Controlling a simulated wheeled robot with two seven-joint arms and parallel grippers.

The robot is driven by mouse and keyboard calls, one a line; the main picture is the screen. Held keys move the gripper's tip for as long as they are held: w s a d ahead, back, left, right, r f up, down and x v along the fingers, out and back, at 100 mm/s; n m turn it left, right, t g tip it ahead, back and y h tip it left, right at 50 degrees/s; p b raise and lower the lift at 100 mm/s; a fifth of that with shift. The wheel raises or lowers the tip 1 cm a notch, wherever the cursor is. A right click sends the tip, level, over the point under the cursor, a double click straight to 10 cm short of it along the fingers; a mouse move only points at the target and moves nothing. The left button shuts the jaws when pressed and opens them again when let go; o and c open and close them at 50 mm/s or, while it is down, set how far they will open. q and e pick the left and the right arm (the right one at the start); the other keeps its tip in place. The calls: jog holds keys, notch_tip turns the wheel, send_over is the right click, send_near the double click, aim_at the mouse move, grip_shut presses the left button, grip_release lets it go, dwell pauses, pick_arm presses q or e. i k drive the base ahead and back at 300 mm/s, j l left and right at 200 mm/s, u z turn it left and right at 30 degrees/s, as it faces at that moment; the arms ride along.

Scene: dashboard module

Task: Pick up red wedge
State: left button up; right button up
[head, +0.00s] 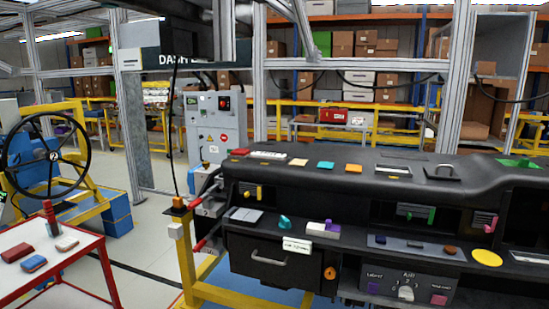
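A small flat red piece (240,152) lies on the top left end of the black dashboard module (330,170); it may be the red wedge, but it is too small to tell its shape. Another dark red block (17,252) lies on the red-framed table (85,262) at the left. It looks like a low block, and I cannot tell whether it is a wedge. Neither of my grippers shows in the head view.
The table also holds a blue-and-red block (34,264), a pale block (67,244) and a red upright item (48,212). The dashboard's shelf bears a teal piece (285,222) and a yellow disc (487,257). A yellow frame (205,285) stands below the dashboard. Floor shows between table and dashboard.

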aim_at(48, 208)
jog(key=u, duration=1.3)
jog(key=i, duration=0.1)
